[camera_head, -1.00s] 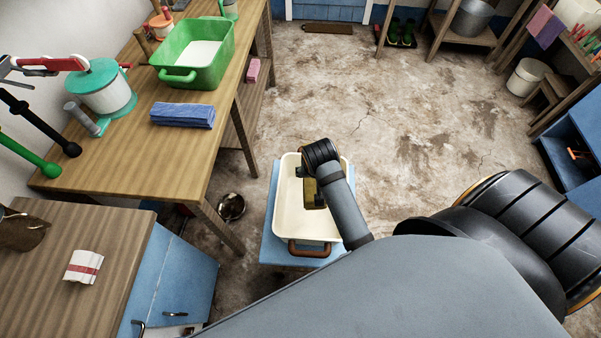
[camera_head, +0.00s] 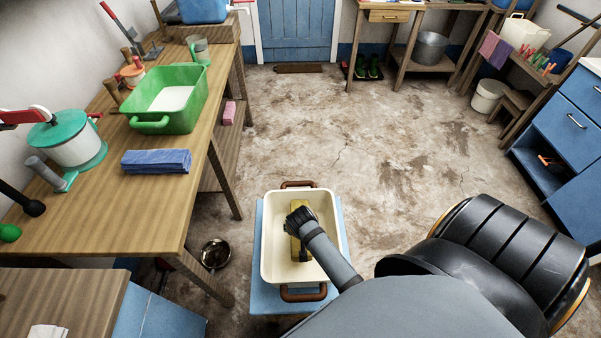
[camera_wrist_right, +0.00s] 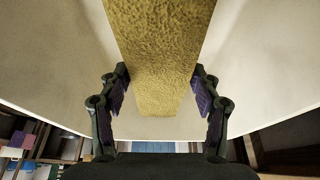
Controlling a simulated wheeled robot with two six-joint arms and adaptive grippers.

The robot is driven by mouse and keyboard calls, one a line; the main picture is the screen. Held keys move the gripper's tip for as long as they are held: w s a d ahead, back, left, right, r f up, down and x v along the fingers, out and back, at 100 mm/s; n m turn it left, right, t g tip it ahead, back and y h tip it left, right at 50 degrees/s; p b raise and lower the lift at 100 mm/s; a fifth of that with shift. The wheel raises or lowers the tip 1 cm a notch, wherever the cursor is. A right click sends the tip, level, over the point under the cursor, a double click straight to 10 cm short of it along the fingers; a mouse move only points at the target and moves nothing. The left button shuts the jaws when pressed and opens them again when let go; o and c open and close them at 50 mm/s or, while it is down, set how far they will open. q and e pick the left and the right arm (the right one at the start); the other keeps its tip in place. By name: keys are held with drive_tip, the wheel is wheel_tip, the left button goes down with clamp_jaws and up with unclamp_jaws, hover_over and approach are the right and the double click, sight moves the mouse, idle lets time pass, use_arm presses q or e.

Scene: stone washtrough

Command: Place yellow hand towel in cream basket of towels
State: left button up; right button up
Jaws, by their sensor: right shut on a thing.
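The yellow hand towel (camera_head: 294,228) is a long folded strip, held by my right gripper (camera_head: 299,226). In the right wrist view the towel (camera_wrist_right: 160,50) runs between the two fingers of the gripper (camera_wrist_right: 160,88). The cream basket (camera_head: 275,268) has brown handles at its near and far ends. Towel and gripper are within the basket's outline in the head view, and cream walls (camera_wrist_right: 60,60) flank them in the wrist view. I cannot tell whether the towel touches the basket floor. My left gripper is not in view.
The basket stands on a blue stool (camera_head: 252,300). At left, a wooden table (camera_head: 150,205) holds a folded blue cloth (camera_head: 156,161), a green tub (camera_head: 170,98) and a teal-lidded pot (camera_head: 72,142). A dark bowl (camera_head: 215,254) is on the floor. The floor behind and right is open.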

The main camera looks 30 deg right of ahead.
drive_tip(key=shift+f, duration=0.2)
wheel_tip(320, 180, down, 3)
drive_tip(key=shift+r+b, duration=0.15)
drive_tip(key=shift+b, duration=0.2)
drive_tip(key=shift+w+f, duration=0.1)
drive_tip(key=shift+f, duration=0.3)
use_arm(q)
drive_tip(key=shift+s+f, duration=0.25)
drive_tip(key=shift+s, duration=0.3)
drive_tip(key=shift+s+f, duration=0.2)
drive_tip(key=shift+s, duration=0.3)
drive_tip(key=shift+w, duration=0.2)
use_arm(e)
drive_tip(key=o, duration=1.3)
drive_tip(key=shift+f, duration=0.1)
drive_tip(key=shift+c, duration=0.2)
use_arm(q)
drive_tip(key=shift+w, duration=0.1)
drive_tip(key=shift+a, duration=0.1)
